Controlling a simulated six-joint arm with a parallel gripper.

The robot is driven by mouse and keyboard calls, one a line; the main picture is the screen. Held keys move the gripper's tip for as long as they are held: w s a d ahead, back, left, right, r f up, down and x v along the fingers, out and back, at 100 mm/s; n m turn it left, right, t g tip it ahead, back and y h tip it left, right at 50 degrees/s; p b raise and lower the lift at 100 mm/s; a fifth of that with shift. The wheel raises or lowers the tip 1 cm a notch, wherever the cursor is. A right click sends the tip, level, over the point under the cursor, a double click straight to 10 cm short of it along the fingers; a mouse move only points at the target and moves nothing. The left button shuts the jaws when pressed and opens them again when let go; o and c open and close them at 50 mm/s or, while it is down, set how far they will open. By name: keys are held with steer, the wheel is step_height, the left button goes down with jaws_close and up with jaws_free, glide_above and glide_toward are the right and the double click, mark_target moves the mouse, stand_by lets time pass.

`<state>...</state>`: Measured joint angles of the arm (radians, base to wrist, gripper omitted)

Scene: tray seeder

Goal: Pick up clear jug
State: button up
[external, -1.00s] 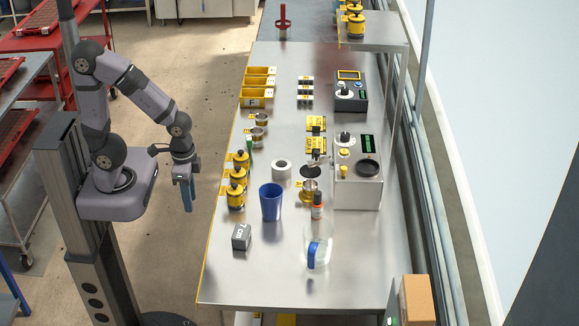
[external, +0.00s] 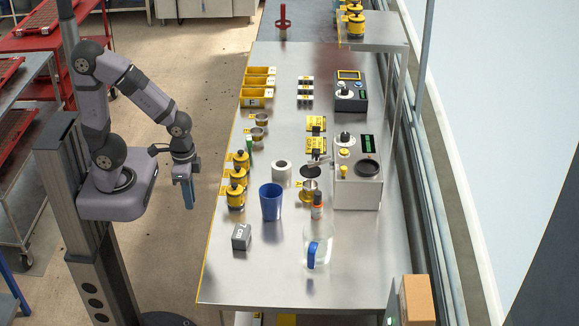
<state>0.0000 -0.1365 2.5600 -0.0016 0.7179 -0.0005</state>
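The clear jug (external: 319,241) stands upright near the front right of the steel table. It is see-through, with a blue handle (external: 312,255) on the side facing the camera. My gripper (external: 188,194) hangs pointing down off the left edge of the table, well away from the jug and touching nothing. Its blue fingers are seen from the side and overlap, so I cannot tell whether they are open or shut.
A blue cup (external: 271,202) and a grey block (external: 241,237) stand left of the jug. Yellow-topped containers (external: 236,197) line the left edge. The table's front left (external: 262,280) is clear.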

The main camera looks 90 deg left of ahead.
mark_target(311, 266)
steer(key=w+d+f+t, duration=0.1)
steer(key=w+d+t, duration=0.1)
steer(key=w, duration=0.4)
steer(key=w+d+f+m+t, duration=0.1)
steer(key=w+f+t, duration=0.1)
steer(key=w, duration=0.4)
steer(key=w+d+f+t, duration=0.2)
steer(key=w, duration=0.4)
steer(key=shift+w+d+h, duration=0.3)
steer(key=shift+h, duration=0.1)
steer(key=w+d+t, duration=0.2)
steer(key=w, duration=0.1)
steer(key=w+d+f+m+t+h, duration=0.1)
steer(key=w+d+t, duration=0.1)
steer(key=w+d, duration=0.1)
steer(key=w+d+t+h, duration=0.1)
steer(key=w+d+t, duration=0.1)
steer(key=w, duration=0.1)
steer(key=shift+w+d+f+m, duration=0.15)
steer(key=shift+w+d+m, duration=0.05)
steer(key=shift+w+m, duration=0.1)
steer(key=shift+w+d+r+t, duration=0.2)
steer(key=shift+w+d+t, duration=0.1)
steer(key=shift+d+t, duration=0.3)
steer(key=shift+w, duration=0.1)
